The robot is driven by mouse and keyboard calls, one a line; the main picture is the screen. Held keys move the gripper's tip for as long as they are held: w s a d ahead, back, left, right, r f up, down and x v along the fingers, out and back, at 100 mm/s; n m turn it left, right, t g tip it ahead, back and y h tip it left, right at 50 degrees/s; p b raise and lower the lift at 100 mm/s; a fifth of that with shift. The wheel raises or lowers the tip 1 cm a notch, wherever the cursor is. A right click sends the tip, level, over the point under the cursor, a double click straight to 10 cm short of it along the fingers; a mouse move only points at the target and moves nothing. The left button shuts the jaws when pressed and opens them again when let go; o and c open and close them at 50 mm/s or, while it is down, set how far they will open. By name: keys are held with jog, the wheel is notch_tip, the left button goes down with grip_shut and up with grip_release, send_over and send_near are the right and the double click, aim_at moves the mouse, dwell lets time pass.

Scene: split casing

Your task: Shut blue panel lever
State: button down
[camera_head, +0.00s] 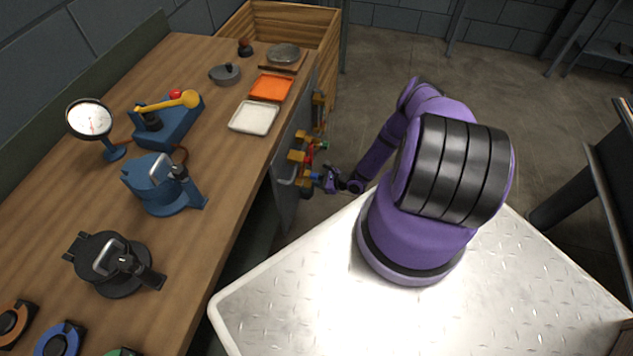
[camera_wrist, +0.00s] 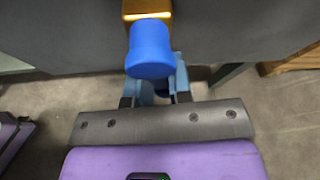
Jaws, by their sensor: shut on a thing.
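The blue lever's knob (camera_wrist: 150,50) hangs from a yellow mount (camera_wrist: 147,10) on a dark panel in the wrist view. My gripper (camera_wrist: 158,90) is at the knob, its light-blue fingers partly hidden behind it, and it is shut on the knob. In the head view my gripper (camera_head: 328,180) is small and close to the panel (camera_head: 285,190) on the bench's side. The blue knob (camera_head: 314,176) is small there and its exact angle is hard to tell.
Other yellow mounts (camera_head: 296,156) with red and green knobs stick out just above the gripper. The wooden bench (camera_head: 225,205) holds a gauge (camera_head: 90,118), a yellow-handled blue device (camera_head: 165,122), clamps and trays.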

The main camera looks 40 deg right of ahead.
jog(key=shift+w+d+r+n, duration=0.1)
jog(key=shift+w+n, duration=0.05)
jog(key=shift+n, duration=0.25)
jog(key=c, duration=1.1)
grip_release()
jog(key=v, duration=1.1)
jog(key=shift+a, duration=0.2)
